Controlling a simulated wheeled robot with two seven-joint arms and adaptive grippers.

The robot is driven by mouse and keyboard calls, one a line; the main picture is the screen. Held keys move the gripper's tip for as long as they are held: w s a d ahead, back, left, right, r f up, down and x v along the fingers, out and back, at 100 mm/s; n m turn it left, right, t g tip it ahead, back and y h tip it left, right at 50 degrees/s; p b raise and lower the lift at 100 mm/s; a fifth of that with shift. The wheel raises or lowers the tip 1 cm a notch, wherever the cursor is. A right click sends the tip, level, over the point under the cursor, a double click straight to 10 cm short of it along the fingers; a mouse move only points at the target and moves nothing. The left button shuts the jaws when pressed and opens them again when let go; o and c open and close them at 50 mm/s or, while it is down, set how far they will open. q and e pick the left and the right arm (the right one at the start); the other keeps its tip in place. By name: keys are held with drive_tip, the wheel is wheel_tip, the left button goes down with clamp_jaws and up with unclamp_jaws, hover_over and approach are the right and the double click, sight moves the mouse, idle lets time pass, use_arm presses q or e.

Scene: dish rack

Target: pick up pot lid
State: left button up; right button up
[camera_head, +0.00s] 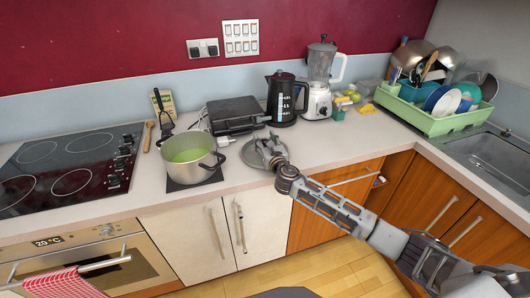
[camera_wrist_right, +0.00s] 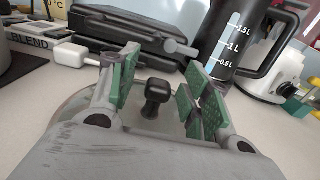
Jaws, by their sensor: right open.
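The pot lid (camera_head: 252,154) lies on the counter just right of the pot, partly hidden by my right gripper in the head view. In the right wrist view the lid's black knob (camera_wrist_right: 156,97) stands upright between the green finger pads. My right gripper (camera_head: 270,148) is open, and its fingers (camera_wrist_right: 158,92) are on either side of the knob. I cannot see either pad touching the knob. The silver pot (camera_head: 207,162) with green contents stands on a dark mat. My left gripper is not in view.
A black kettle (camera_head: 283,98) and a dark grill (camera_head: 235,115) stand behind the lid. A blender (camera_head: 319,84) and a green dish rack (camera_head: 437,118) are to the right. The cooktop (camera_head: 70,165) is at the left. Counter right of the lid is clear.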

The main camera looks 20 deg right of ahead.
clamp_jaws()
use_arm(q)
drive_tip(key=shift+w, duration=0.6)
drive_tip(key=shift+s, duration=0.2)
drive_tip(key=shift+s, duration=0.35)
use_arm(e)
drive_tip(key=shift+r, duration=0.25)
